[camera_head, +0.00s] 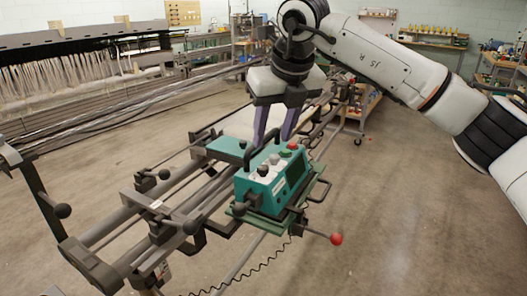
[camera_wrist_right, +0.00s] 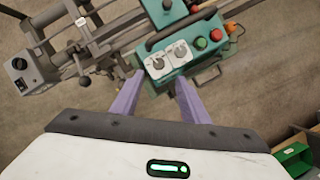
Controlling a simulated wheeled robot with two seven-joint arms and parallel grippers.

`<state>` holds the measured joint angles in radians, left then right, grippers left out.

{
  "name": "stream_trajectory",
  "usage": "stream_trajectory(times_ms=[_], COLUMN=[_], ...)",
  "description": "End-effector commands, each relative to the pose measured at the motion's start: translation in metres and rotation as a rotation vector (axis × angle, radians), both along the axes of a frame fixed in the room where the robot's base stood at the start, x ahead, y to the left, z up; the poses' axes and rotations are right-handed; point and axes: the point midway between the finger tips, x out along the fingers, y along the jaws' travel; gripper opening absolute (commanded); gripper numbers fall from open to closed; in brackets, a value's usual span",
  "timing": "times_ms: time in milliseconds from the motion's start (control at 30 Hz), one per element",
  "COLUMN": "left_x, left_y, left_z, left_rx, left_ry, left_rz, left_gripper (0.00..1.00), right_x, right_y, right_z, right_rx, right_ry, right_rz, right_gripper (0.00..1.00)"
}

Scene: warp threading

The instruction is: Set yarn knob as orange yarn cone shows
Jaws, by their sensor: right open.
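A teal control box (camera_head: 265,188) sits on the rail machine in the head view. Its top panel carries two knobs on pale plates, the left knob (camera_wrist_right: 158,63) and the right knob (camera_wrist_right: 180,51) in the right wrist view. I cannot tell which is the yarn knob or read its setting. My right gripper (camera_head: 273,140) points down over the box with its purple fingers apart. In the wrist view the open right gripper (camera_wrist_right: 160,76) has its fingertips at the panel's near edge, with nothing between them. I cannot make out an orange yarn cone. My left gripper is out of view.
A green button (camera_wrist_right: 201,43) and a red button (camera_wrist_right: 216,35) are beside the knobs. A dark bar handle (camera_wrist_right: 180,27) runs behind them. A red-ended lever (camera_head: 336,239) sticks out in front of the box. Open floor (camera_head: 410,215) lies to the right.

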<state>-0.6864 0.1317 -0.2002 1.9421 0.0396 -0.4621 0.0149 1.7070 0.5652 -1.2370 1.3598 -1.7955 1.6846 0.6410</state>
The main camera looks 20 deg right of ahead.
Motion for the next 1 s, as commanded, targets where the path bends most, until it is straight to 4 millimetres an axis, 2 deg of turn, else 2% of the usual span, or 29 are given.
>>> stream_trajectory(times_ms=[300,500,667,933,1000], left_x=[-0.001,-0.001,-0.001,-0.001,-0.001], left_y=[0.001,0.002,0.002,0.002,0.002], left_z=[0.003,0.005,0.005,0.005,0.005], left_rx=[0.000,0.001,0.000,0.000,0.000], left_ry=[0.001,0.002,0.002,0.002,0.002], left_rz=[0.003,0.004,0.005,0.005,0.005], left_gripper=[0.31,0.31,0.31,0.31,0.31], right_x=[0.020,0.031,0.035,0.036,0.036], right_y=[0.004,0.006,0.006,0.006,0.006], right_z=[-0.054,-0.080,-0.090,-0.091,-0.091], right_rx=[0.001,0.002,0.002,0.003,0.003], right_ry=[0.007,0.004,0.003,0.001,0.001], right_rz=[0.004,0.007,0.005,0.007,0.007], right_gripper=[0.41,0.41,0.41,0.41,0.31])
